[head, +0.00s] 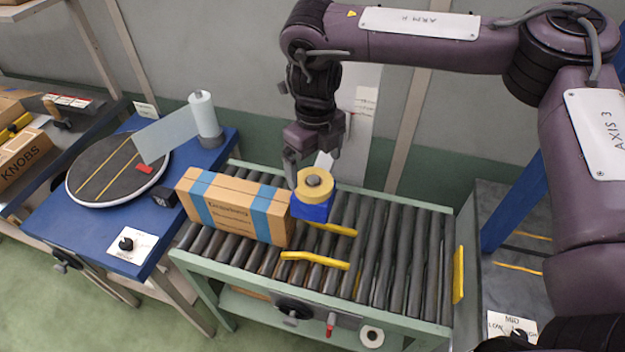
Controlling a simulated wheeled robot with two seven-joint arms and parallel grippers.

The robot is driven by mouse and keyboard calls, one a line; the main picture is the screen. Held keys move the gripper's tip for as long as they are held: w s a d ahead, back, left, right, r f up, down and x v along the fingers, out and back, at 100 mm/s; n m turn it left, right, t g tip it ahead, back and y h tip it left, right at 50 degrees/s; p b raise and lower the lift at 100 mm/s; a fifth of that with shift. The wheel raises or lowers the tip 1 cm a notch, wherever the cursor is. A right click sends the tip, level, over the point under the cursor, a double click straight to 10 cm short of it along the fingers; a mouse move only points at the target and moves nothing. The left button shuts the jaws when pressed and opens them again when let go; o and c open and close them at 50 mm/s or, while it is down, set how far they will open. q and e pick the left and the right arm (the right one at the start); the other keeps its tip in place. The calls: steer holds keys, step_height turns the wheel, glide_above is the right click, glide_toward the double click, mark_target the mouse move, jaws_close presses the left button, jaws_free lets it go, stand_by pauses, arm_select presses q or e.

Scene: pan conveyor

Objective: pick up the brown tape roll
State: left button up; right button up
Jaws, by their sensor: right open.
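A tan-yellow tape roll (323,194) with a grey core sits on a blue block or holder (312,212) on the roller conveyor. It is the closest match I see to the brown tape roll. My right gripper (313,165) points down just above and behind the roll. Its fingers are apart, one at the roll's left side and one behind it at the right. I cannot tell whether a finger touches the roll. My left gripper is not in view.
A cardboard box with blue bands (230,205) stands on the conveyor (385,262), directly left of the roll. Yellow guides (315,260) lie on the rollers. The rollers at right are clear. A blue table (60,215) with a round turntable (95,178) and a film roll (205,118) stands at left.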

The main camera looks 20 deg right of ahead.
mark_target(313, 179)
step_height(313, 179, down, 4)
steer(key=shift+a+r+p, duration=0.1)
steer(key=shift+r+p, duration=0.05)
steer(key=shift+p, duration=0.8)
steer(key=shift+f, duration=0.6)
steer(key=shift+c, duration=2.1)
steer(key=c, duration=0.7)
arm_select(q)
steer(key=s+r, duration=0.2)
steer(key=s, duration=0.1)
arm_select(e)
steer(key=shift+r, duration=0.1)
